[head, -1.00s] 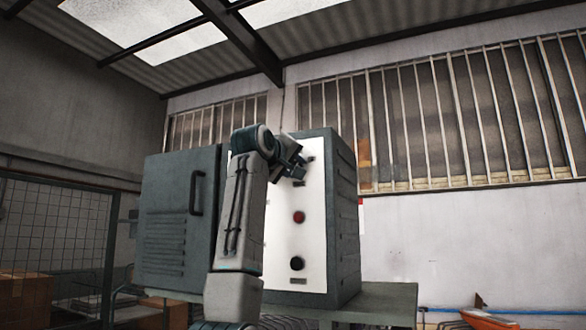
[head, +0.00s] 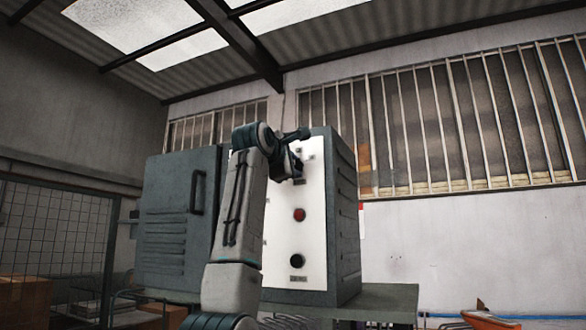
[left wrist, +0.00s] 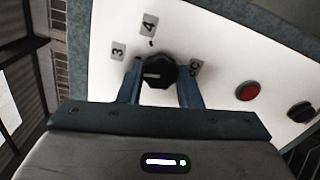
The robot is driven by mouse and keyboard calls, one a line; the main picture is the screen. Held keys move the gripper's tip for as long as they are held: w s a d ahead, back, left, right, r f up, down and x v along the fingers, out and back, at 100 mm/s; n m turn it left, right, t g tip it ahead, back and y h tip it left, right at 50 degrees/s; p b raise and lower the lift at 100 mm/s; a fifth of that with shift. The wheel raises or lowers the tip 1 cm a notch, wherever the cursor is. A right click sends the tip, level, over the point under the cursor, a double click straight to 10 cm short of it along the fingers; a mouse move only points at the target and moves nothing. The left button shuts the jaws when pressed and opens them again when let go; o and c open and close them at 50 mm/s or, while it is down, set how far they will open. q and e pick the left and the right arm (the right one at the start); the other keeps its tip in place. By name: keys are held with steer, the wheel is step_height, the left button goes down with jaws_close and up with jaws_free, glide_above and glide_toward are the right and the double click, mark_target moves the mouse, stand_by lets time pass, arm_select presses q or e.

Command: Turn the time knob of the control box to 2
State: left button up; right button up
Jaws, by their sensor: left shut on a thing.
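The control box has a white front panel (head: 312,235) with dark grey sides. My left gripper (head: 296,167) is at the upper part of this panel in the head view and hides the knob there. In the left wrist view, the black time knob (left wrist: 160,66) sits between the two fingers of my left gripper (left wrist: 159,88), which is shut on it. Labels 3 (left wrist: 118,51) and 4 (left wrist: 148,24) stand beside the knob; another label (left wrist: 195,67) is partly covered. A pale mark shows on the knob, but which number it points to is unclear. My right gripper is not in view.
Below the gripper, the panel bears a red button (head: 299,215) and a black round control (head: 297,261). The box's grey door (head: 180,225) stands open at left with a handle. The box rests on a grey-green table (head: 390,298). Space right of the box is clear.

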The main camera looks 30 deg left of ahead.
arm_select(q)
steer(key=shift+w+f+n+b, duration=0.1)
steer(key=shift+n+b, duration=0.1)
steer(key=shift+n, duration=1.05)
steer(key=shift+s+f+n+b, duration=0.1)
steer(key=shift+n+b, duration=0.05)
steer(key=shift+n, duration=1.05)
steer(key=shift+w+f+n+b, duration=0.1)
steer(key=shift+n+b, duration=0.1)
steer(key=shift+n, duration=1.05)
steer(key=o, duration=1)
steer(key=shift+c, duration=0.2)
steer(key=shift+r, duration=0.1)
steer(key=shift+s, duration=0.2)
